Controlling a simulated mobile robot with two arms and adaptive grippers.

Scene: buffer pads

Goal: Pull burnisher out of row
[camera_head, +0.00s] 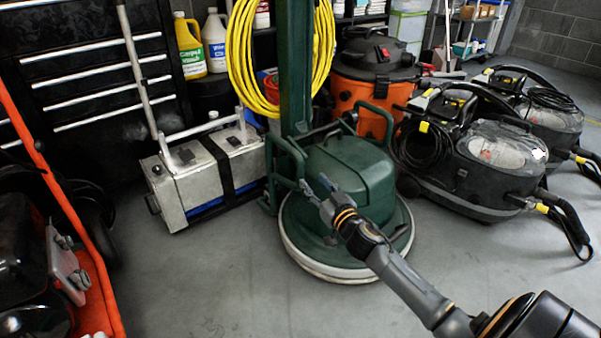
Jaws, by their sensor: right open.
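The burnisher (352,170) is a dark green floor machine with a round body on a light-rimmed disc base. A green upright post and a coiled yellow cord rise at its back. It stands upright on the floor in a row of machines. My right gripper (316,187) is in front of the burnisher's left side, by its green tubular frame. Its fingers are open, pointing up and left; I cannot tell whether they touch the frame. My right arm hides part of the base's right front. My left gripper is not in view.
A grey metal box machine (205,172) stands close on the left. An orange-black vacuum (362,92) is behind, and black carpet machines (470,165) stand on the right. An orange-framed machine (85,250) fills the left edge. The grey floor (220,285) in front is clear.

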